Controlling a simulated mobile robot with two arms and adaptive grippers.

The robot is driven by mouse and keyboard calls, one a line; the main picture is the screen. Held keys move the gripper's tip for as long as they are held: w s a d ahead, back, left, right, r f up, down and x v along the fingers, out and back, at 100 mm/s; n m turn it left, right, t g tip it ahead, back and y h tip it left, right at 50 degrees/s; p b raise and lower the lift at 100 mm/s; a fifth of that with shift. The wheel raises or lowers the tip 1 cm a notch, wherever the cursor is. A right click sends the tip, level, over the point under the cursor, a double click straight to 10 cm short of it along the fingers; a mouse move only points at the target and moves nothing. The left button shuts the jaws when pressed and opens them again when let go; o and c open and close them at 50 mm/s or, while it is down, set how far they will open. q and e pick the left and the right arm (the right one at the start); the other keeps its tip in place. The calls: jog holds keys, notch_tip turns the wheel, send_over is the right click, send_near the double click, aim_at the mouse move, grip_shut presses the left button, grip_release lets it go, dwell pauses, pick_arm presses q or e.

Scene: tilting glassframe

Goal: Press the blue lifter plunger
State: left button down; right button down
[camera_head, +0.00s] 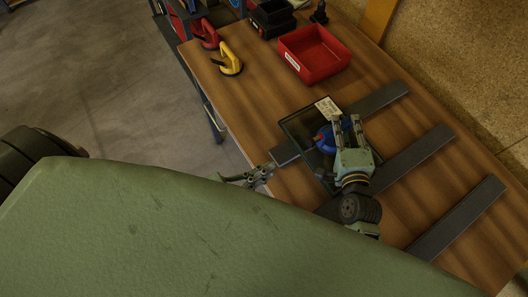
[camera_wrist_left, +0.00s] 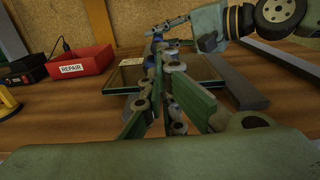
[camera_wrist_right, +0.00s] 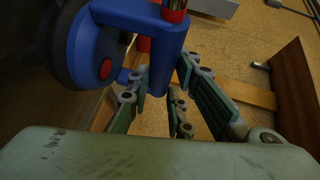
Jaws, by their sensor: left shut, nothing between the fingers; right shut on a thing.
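The blue lifter (camera_head: 323,141) is a suction cup with a handle and sits on the framed glass pane (camera_head: 297,129). In the right wrist view the lifter (camera_wrist_right: 115,22) shows a round red part on its side and a red cylinder at the top edge; I cannot tell which is the plunger. My right gripper (camera_head: 347,122) is over the pane, shut on the lifter's handle; its fingers also show in the right wrist view (camera_wrist_right: 160,88). My left gripper (camera_head: 268,170) is shut and empty, low beside the pane's left side. The lifter shows partly behind its fingers in the left wrist view (camera_wrist_left: 152,60).
Grey bars (camera_head: 470,220) lie across the wooden bench (camera_head: 265,100), some running to the pane. A red bin (camera_head: 322,70), a yellow lifter (camera_head: 230,62) and a red lifter (camera_head: 206,35) stand towards the back. The bench between them and the pane is clear.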

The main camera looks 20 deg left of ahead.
aim_at(309, 146)
jog(key=shift+a, duration=0.1)
pick_arm(q)
jog(key=v, duration=0.3)
jog(key=x, duration=1.4)
